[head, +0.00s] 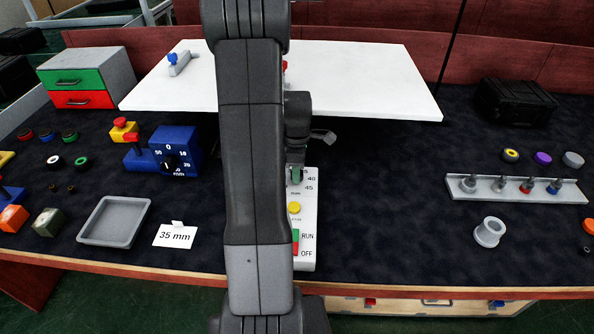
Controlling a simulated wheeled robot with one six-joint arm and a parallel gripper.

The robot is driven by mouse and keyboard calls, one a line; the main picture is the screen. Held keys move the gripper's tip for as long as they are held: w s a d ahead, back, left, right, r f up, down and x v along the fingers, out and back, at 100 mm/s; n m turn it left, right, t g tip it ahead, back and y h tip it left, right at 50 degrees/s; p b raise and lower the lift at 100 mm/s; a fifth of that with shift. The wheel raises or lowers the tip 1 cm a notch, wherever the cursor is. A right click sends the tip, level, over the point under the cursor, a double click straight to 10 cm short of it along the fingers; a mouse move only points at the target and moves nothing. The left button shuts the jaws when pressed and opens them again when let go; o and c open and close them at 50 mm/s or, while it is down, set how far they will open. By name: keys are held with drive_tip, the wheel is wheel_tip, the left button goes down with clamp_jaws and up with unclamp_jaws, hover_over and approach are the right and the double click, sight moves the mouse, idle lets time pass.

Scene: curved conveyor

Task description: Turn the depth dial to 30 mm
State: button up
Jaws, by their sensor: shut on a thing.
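A white control panel (309,215) stands right of my arm, its left part hidden behind the arm. Its upper end has a printed scale in mm; 40 and 45 can be read. My gripper (296,177) points down at this scale and is shut on the panel's dial. The gripper and arm hide the dial, so its pointer cannot be read. A blue box (188,140) at the left carries a black dial (169,163) with a scale marked 0 to 50 mm; my gripper is well away from it.
The panel also has a yellow button (294,208) and a green and red RUN/OFF switch (295,238). A card (175,235) reads 35 mm. A grey tray (85,232) lies left of it. A white board (375,75) spans the back.

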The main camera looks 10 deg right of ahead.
drive_tip(key=shift+n, duration=1.1)
drive_tip(key=o, duration=1)
drive_tip(key=shift+c, duration=0.2)
wheel_tip(320, 180, up, 14)
drive_tip(key=shift+f, duration=0.1)
wheel_tip(320, 180, down, 14)
drive_tip(key=shift+r, duration=0.1)
